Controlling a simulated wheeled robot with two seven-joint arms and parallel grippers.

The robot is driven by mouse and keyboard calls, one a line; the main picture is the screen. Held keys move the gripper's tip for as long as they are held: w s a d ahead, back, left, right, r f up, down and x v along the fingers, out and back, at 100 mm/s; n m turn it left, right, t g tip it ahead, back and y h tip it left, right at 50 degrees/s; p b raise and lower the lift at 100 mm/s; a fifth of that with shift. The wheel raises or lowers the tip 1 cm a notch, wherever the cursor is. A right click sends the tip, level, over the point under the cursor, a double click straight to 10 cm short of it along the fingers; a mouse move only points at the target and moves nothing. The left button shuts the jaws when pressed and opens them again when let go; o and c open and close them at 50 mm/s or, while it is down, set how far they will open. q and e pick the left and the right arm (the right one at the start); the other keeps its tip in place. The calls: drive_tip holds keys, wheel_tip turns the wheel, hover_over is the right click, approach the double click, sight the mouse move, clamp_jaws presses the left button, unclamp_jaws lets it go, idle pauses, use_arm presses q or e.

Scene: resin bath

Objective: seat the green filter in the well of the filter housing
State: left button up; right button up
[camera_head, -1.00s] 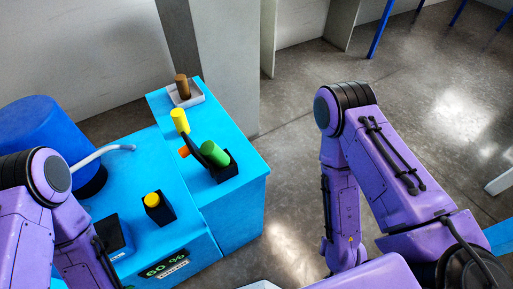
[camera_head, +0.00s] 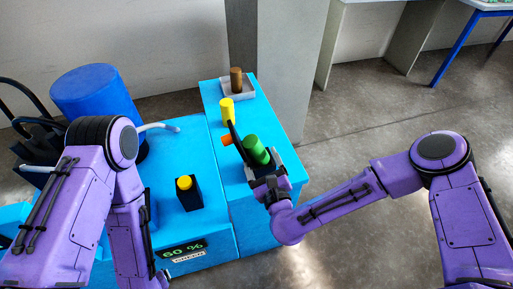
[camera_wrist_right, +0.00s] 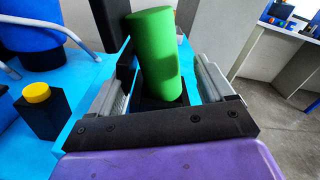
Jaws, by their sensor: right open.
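The green filter (camera_head: 256,149) is a cylinder standing tilted at the dark filter housing (camera_wrist_right: 148,103) on the blue bench. Its lower end is at the housing; whether it sits in the well I cannot tell. A black upright plate (camera_head: 235,136) with an orange part (camera_head: 227,140) stands beside it. My right gripper (camera_head: 266,180) is at the near side of the filter. In the right wrist view its open grey fingers stand on either side of the filter (camera_wrist_right: 154,45), with gaps on both sides. My left gripper is not in view.
A yellow cylinder (camera_head: 227,111) and a brown cylinder (camera_head: 236,79) in a grey tray (camera_head: 248,94) stand farther back. A black box with a yellow button (camera_head: 184,182), a blue drum (camera_head: 95,95) and a pale pipe (camera_head: 160,127) are left. A panel reads 60 % (camera_head: 183,248).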

sight(260, 158)
drive_tip(key=p+x, duration=0.1)
drive_tip(key=x, duration=0.3)
drive_tip(key=shift+f, duration=0.15)
drive_tip(key=c, duration=1.2)
